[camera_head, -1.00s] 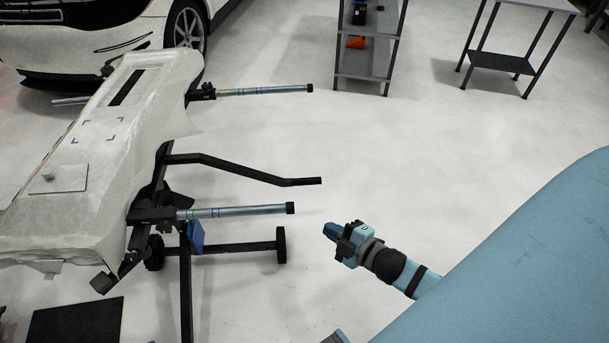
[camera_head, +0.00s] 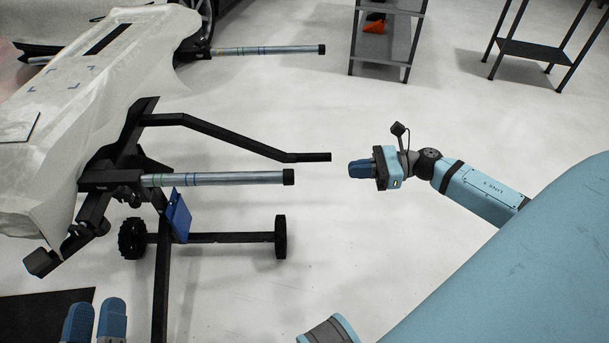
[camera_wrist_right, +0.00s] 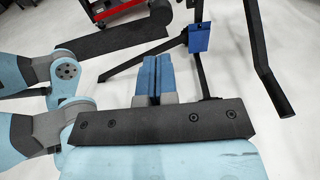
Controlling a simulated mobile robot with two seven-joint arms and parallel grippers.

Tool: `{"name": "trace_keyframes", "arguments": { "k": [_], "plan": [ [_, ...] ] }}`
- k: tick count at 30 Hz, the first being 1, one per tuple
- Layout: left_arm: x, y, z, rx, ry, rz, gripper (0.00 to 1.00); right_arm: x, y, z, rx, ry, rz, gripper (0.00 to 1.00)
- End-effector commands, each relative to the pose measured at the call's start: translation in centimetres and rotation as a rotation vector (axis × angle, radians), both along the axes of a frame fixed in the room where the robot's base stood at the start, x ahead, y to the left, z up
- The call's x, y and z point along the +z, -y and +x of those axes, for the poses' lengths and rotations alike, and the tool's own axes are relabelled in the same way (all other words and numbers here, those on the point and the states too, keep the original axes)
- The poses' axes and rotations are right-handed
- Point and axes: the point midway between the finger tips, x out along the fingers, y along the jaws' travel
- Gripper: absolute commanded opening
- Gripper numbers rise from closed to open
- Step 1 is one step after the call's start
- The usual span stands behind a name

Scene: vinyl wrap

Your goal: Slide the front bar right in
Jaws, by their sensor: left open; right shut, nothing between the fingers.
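A silver bar (camera_head: 220,179) with coloured rings and a black end cap sticks out to the right from the near end of the black stand. A second such bar (camera_head: 265,50) sticks out from the far end. My right gripper (camera_head: 360,168) is shut and empty, right of the near bar's cap and apart from it. Its closed blue fingers (camera_wrist_right: 153,75) also show in the right wrist view. My left gripper (camera_head: 95,320) shows at the bottom left, its two blue fingers apart, below the stand and away from both bars.
A bent black handle (camera_head: 225,137) reaches right between the bars. A white-wrapped bumper (camera_head: 95,110) lies on the stand. A blue tag (camera_head: 179,215) hangs under the near bar. A wheeled black leg (camera_head: 215,238) stands below.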

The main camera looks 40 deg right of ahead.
Motion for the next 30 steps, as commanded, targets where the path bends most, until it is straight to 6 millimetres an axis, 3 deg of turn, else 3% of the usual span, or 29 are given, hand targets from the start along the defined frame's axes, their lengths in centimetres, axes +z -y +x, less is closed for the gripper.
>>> {"name": "trace_keyframes", "arguments": {
  "k": [8,15,21,30],
  "plan": [
    [1.2,0.5,-0.2,-0.019,0.065,-0.044,0.43,-0.5,-4.9,3.4,0.002,0.003,0.004,0.0],
    [0.2,0.6,-0.1,-0.027,0.034,-0.033,0.43,-0.9,-8.5,5.8,0.0,0.001,0.004,0.0],
    [-0.2,0.6,-0.1,-0.031,0.02,-0.028,0.43,-1.0,-10.0,6.8,-0.001,-0.002,0.005,0.0],
    [-0.3,0.6,-0.1,-0.032,0.012,-0.023,0.43,-1.0,-10.2,6.9,-0.001,-0.003,0.004,0.0]
  ]
}}
